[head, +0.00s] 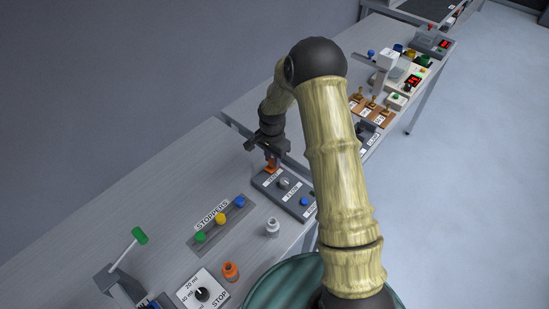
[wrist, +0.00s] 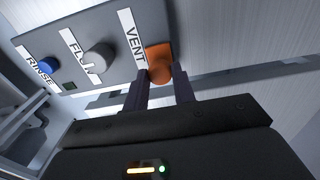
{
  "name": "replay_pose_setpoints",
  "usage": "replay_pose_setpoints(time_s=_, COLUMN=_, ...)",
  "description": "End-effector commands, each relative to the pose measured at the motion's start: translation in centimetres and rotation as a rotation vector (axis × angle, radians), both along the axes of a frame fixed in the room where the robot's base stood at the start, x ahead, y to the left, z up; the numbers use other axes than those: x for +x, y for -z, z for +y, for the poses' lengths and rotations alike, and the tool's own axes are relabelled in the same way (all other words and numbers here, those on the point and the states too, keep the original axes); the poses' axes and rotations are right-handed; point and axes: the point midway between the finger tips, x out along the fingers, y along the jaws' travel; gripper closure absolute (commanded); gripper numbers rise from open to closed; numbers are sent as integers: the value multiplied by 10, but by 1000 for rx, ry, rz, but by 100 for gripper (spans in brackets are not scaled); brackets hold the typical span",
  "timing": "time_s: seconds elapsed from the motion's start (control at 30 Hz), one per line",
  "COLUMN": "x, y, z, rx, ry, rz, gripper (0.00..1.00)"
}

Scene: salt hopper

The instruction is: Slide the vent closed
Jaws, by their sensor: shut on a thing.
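The vent control is an orange knob (wrist: 158,60) beside the VENT label (wrist: 136,46) on a grey panel (wrist: 110,18). In the head view the orange knob (head: 271,169) sits at the far end of the same panel (head: 262,184). My gripper (wrist: 161,80) is shut on the orange knob, one dark finger on each side of it. In the head view my gripper (head: 271,158) points down onto the knob from above. The finger contact is partly hidden. A long slot or rail shows near the knob in the wrist view.
The panel also has a grey FLOW knob (wrist: 100,55) and a blue RINSE button (wrist: 49,66). A STOPPERS rack (head: 220,226), a grey bottle (head: 272,227), an orange stopper-like piece (head: 230,271) and a dial box (head: 203,291) stand nearer. Switches and devices line the far bench.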

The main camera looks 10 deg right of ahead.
Motion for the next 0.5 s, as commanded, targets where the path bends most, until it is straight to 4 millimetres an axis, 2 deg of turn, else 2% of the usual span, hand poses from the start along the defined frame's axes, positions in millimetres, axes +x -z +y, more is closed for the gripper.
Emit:
replay_pose_setpoints(time_s=0.1, x=3, y=-2, z=-4, rx=-3, ry=4, rz=-7, gripper=100)
replay_pose_setpoints(time_s=0.13, x=3, y=-2, z=-4, rx=-3, ry=4, rz=-9, gripper=70)
replay_pose_setpoints(time_s=0.23, x=3, y=-1, z=-3, rx=-3, ry=4, rz=-7, gripper=52)
replay_pose_setpoints(time_s=0.5, x=2, y=-1, z=-2, rx=-2, ry=4, rz=-5, gripper=52)
